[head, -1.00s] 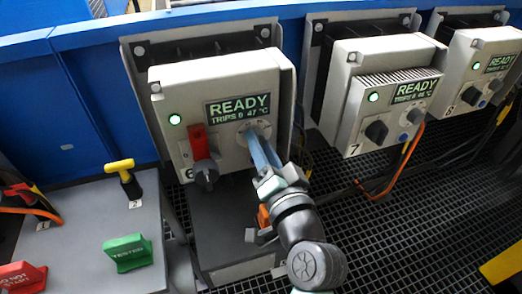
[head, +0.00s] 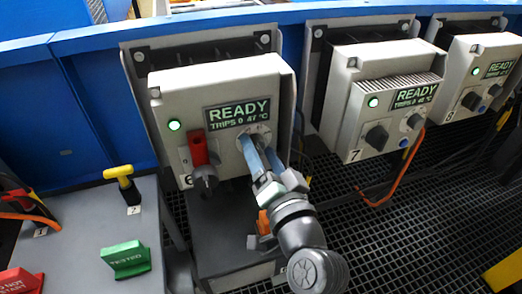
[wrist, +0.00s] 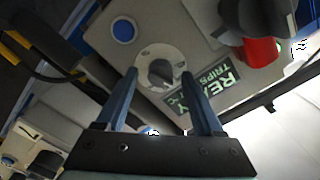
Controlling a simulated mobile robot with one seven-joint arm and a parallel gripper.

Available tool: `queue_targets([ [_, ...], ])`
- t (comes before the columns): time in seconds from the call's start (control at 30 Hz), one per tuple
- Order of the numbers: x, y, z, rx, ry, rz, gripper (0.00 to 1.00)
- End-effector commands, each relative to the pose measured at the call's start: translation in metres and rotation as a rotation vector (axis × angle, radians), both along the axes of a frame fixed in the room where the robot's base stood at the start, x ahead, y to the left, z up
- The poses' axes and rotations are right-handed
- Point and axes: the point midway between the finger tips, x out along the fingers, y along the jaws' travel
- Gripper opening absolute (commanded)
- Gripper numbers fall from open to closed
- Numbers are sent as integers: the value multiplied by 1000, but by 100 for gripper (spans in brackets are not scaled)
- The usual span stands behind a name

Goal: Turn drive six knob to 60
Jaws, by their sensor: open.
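Drive six (head: 165,85) is a pale box with a green lamp and a display reading READY, TRIPS 0, 47 °C. In the wrist view its small grey knob (wrist: 160,72) sits on a round pale dial between my two finger tips. My gripper (head: 255,147) is open, its blue fingers reaching to the dial at the box's lower right. It also shows in the wrist view (wrist: 160,78), one finger on each side of the knob. I cannot tell if they touch it. In the head view the fingers largely hide the knob. The dial's marks are too small to read.
A red piece (head: 198,147) and a dark rotary switch (head: 205,182) sit left of the dial. A blue button (wrist: 124,30) is near it in the wrist view. Drive seven (head: 385,90) stands to the right. A side table (head: 75,240) carries a green TESTED block (head: 125,258).

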Motion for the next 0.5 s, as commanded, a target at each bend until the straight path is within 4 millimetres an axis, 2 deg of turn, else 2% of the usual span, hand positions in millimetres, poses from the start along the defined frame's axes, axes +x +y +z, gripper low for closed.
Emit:
queue_targets([
  [0.17, -3, -1, 0, 1, 0, 0, 69],
  [0.27, -12, -4, 0, 2, 1, -1, 69],
  [0.5, -59, -19, -1, 1, 3, -3, 69],
])
